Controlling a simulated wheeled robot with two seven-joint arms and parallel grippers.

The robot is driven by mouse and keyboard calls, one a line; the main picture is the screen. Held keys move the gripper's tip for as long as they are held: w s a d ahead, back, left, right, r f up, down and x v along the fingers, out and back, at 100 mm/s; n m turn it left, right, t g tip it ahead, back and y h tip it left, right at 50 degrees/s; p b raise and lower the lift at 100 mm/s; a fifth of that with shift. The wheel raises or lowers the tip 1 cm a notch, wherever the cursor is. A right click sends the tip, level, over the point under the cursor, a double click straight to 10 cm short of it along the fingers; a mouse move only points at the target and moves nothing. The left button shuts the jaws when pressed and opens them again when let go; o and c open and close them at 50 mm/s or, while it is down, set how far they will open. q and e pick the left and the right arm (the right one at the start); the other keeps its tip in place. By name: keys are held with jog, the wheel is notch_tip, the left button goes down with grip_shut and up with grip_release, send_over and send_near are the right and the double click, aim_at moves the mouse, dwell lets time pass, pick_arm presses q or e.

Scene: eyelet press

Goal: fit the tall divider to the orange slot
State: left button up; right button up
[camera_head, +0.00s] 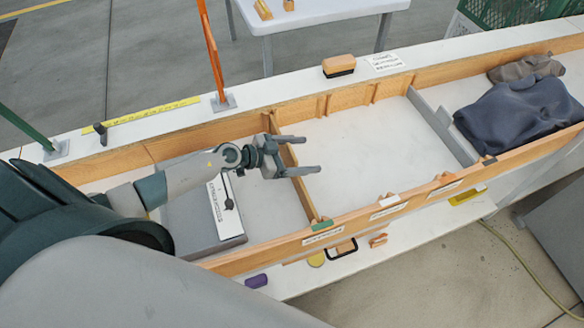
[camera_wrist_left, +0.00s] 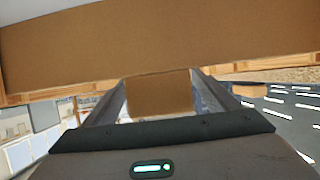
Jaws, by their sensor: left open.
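A thin wooden divider (camera_head: 301,194) stands across the long trough, left of its middle. A grey divider (camera_head: 440,125) stands across it farther right. I cannot tell which is the tall one. My left gripper (camera_head: 311,155) is open over the wooden divider, its fingers reaching past it to the right. I see no hold on it. In the left wrist view a broad brown panel (camera_wrist_left: 150,45) fills the upper part, beyond the open fingers (camera_wrist_left: 160,97). Small tabs sit on the front wall; a tan-orange one (camera_head: 444,176) may mark the orange slot, but its colour is unclear.
A grey box with a white label panel (camera_head: 223,205) lies in the left bay. Dark cloth (camera_head: 522,115) fills the right end. A wood-backed brush (camera_head: 339,66) and an orange post (camera_head: 211,50) stand on the back ledge. The middle bay floor (camera_head: 360,150) is clear.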

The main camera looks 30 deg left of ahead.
pick_arm(q)
jog(key=c, duration=1.7)
jog(key=shift+r, duration=0.1)
jog(key=shift+c, duration=0.2)
notch_tip(320, 180, up, 18)
jog(key=p, duration=0.7)
jog(key=shift+w+d, duration=0.1)
jog(key=shift+w, duration=0.05)
